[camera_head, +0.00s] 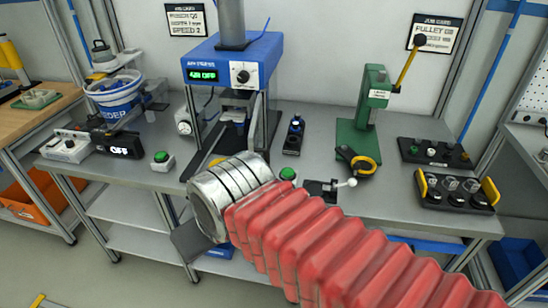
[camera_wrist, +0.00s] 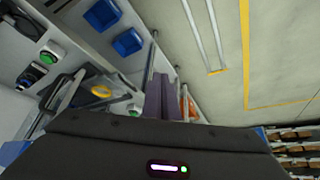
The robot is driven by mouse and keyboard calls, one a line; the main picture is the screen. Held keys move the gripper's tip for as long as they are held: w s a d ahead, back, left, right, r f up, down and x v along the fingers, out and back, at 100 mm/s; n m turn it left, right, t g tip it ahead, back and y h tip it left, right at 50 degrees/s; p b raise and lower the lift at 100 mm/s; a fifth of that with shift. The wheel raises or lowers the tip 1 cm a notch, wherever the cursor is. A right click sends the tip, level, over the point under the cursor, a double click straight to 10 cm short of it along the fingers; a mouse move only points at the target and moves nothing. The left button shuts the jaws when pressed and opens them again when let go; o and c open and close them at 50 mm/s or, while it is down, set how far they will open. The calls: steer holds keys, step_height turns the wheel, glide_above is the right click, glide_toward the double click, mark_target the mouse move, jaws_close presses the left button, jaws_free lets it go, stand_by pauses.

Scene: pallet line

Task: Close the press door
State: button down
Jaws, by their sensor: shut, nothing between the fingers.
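The press (camera_head: 228,62) stands on the grey bench with a blue head, a lit green display and a dial. Its dark frame and uprights (camera_head: 265,112) stand below the head. In the wrist view a dark-edged frame with a see-through pane (camera_wrist: 62,100), apparently the press door, is at left; how far it stands open I cannot tell. My gripper (camera_wrist: 160,82) is shut and empty, its fingers to the right of that frame and apart from it in the picture. In the head view my wrist and red arm cover the gripper and the press's lower front.
Green buttons (camera_head: 163,157) (camera_head: 289,174) flank the press. A blue-rimmed feeder bowl (camera_head: 113,90) is at left. A green lever press (camera_head: 360,125) and a black tray with yellow handles (camera_head: 457,190) are at right. Open floor (camera_wrist: 215,105) lies beyond the bench edge.

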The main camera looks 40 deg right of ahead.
steer(key=shift+d, duration=0.15)
steer(key=w+d+r+m, duration=0.1)
steer(key=w+d+r, duration=0.3)
steer(key=d, duration=0.5)
steer(key=w+d+r+m, duration=0.1)
steer(key=w+d+r, duration=0.4)
steer(key=d, duration=0.4)
steer(key=s+d+f+m+y, duration=0.1)
steer(key=s+d, duration=0.2)
steer(key=d, duration=0.4)
steer(key=s+d+f+m+t+y, duration=0.1)
steer(key=s+d+f+m, duration=0.1)
steer(key=s+d, duration=0.2)
steer(key=d, duration=0.3)
steer(key=shift+d+m, duration=0.15)
steer(key=shift+m, duration=0.15)
steer(key=shift+f, duration=0.1)
steer(key=w+a+f, duration=0.5)
steer(key=w+f, duration=0.2)
steer(key=shift+w+f, duration=0.4)
